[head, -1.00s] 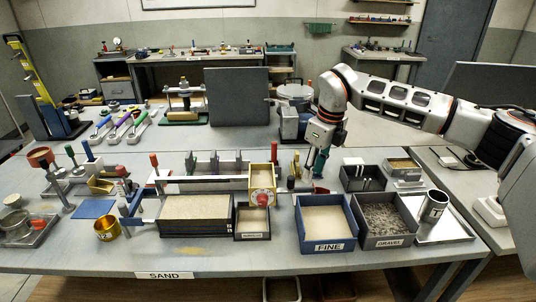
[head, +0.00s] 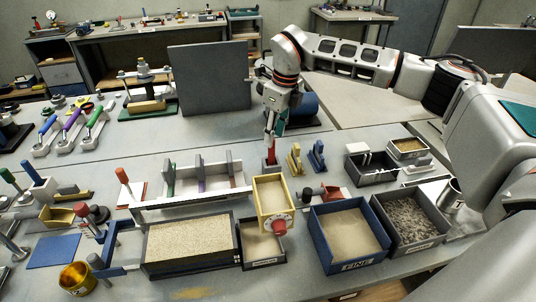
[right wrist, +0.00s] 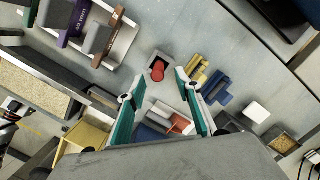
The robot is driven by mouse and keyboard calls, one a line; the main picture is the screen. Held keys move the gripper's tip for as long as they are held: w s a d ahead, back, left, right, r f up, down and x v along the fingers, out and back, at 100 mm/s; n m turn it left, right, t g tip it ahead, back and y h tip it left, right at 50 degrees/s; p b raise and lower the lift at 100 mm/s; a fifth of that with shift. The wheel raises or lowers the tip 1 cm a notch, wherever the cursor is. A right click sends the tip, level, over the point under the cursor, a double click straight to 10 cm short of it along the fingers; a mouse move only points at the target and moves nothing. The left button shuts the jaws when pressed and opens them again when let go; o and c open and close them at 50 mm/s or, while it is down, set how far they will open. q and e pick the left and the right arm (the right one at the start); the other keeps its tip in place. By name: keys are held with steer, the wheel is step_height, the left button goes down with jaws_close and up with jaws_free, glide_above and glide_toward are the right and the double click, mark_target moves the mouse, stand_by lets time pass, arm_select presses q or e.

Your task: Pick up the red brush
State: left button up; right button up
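The red brush (head: 270,151) stands upright on the table, behind the yellow-framed box. In the right wrist view its round red top (right wrist: 157,71) shows over a grey base, between the fingertips. My right gripper (head: 273,126) points down right above the brush in the head view. In the right wrist view its two green fingers (right wrist: 158,80) are spread apart, one on each side of the red top. I cannot tell whether they touch it. My left gripper is not in view.
A yellow piece (head: 294,160) and a blue piece (head: 317,156) stand close to the right of the brush. A rack with upright dividers (head: 203,178) is to the left. The yellow box (head: 258,200) is in front. A dark panel (head: 209,78) stands behind.

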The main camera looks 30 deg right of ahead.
steer(key=p, duration=0.1)
glide_above(271, 163)
steer(key=shift+w+d+f, duration=0.1)
steer(key=shift+w+f, duration=0.05)
steer(key=shift+f, duration=0.85)
steer(key=shift+w+d+f, duration=0.1)
steer(key=shift+w+f, duration=0.05)
steer(key=shift+f, duration=0.8)
steer(key=shift+w+d+f, duration=0.1)
steer(key=shift+w+f, duration=0.05)
steer(key=shift+f, duration=0.85)
jaws_close()
